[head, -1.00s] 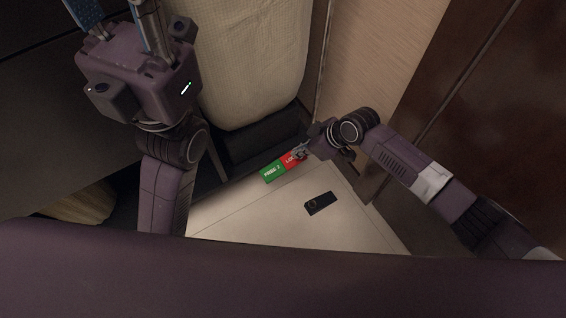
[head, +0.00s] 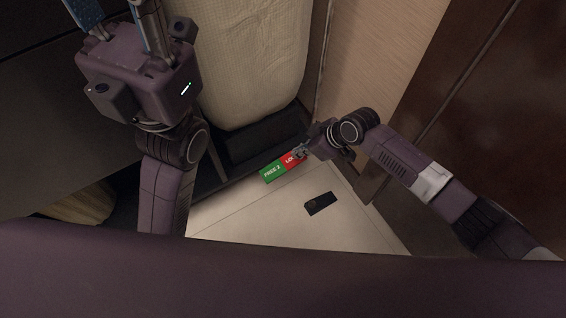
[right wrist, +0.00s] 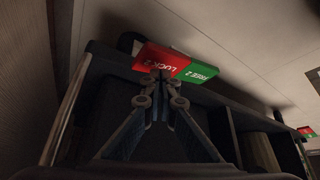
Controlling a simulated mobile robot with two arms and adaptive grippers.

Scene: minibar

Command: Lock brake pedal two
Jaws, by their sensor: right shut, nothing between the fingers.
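Brake pedal two is a bar with a green half marked FREE 2 (head: 271,172) and a red half marked LOCK 2 (right wrist: 162,62), at the edge of a pale panel. My right gripper (head: 301,151) is at the red half, and its fingers cover part of it in the head view. In the right wrist view its closed fingertips (right wrist: 160,75) are against or very near the red half, by the border with the green, with nothing held between them. My left gripper's body (head: 140,75) is at the upper left, away from the pedal. Its fingertips are cut off by the frame.
A light padded block (head: 248,70) on a dark base rises behind the pedal. Another red and green pedal (right wrist: 306,132) shows at the far right of the wrist view. Dark wall panels stand at the right.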

